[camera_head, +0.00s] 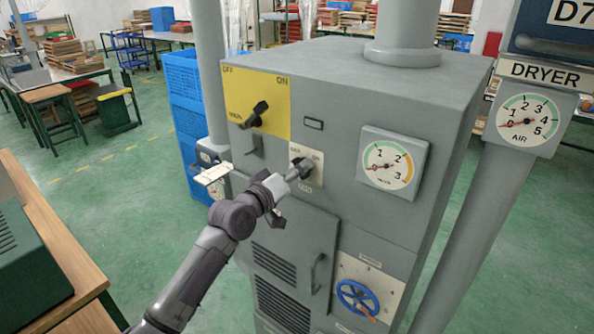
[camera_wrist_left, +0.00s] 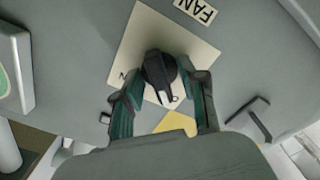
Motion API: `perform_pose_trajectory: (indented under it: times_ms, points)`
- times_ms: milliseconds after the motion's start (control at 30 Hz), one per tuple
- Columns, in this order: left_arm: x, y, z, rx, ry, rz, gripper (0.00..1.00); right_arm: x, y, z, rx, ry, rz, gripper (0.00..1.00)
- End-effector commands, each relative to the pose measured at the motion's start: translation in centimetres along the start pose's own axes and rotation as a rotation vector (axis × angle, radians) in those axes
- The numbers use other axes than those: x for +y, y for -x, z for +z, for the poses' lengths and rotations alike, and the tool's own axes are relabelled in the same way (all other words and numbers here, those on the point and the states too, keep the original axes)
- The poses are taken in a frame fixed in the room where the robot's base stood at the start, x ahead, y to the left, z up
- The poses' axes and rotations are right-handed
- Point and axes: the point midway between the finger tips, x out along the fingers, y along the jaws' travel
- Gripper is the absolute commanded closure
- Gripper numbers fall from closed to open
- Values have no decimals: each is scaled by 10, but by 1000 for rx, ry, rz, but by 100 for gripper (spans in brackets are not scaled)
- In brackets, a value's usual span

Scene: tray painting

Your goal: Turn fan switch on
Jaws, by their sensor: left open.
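The fan switch is a black rotary knob (camera_wrist_left: 160,72) on a cream plate (camera_head: 318,172) on the front of the grey machine. The FAN label (camera_wrist_left: 195,10) shows beside the plate in the left wrist view. My left gripper (camera_head: 294,173) is at this switch and partly hides the knob in the head view. In the left wrist view the open fingers (camera_wrist_left: 163,100) stand on either side of the knob. I cannot tell whether they touch it. Part of the plate's lettering is hidden. My right gripper is not in view.
A yellow panel (camera_head: 275,88) with another black knob (camera_head: 257,113) is above and left of the fan switch. A round gauge (camera_head: 391,163) is to the right, and a blue handwheel (camera_head: 357,298) is below. A wooden table (camera_head: 60,250) stands at the left.

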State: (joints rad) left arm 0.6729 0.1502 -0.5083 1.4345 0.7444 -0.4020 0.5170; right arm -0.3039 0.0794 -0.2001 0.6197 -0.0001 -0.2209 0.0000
Motion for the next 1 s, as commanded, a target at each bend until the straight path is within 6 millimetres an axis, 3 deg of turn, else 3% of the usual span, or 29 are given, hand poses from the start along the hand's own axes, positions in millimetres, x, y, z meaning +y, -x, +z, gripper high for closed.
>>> perform_pose_trajectory:
  times_ms: [33, 267, 667, 1000]
  points:
    - [0, 0, 0, 0, 0, 0, 62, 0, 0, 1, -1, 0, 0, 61]
    - [0, 0, 0, 0, 0, 0, 100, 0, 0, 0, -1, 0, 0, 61]
    - [-1, 0, 1, -1, -38, -1, 100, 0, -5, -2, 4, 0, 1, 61]
    - [-3, 0, 2, -1, -256, 0, 100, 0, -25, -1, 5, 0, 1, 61]
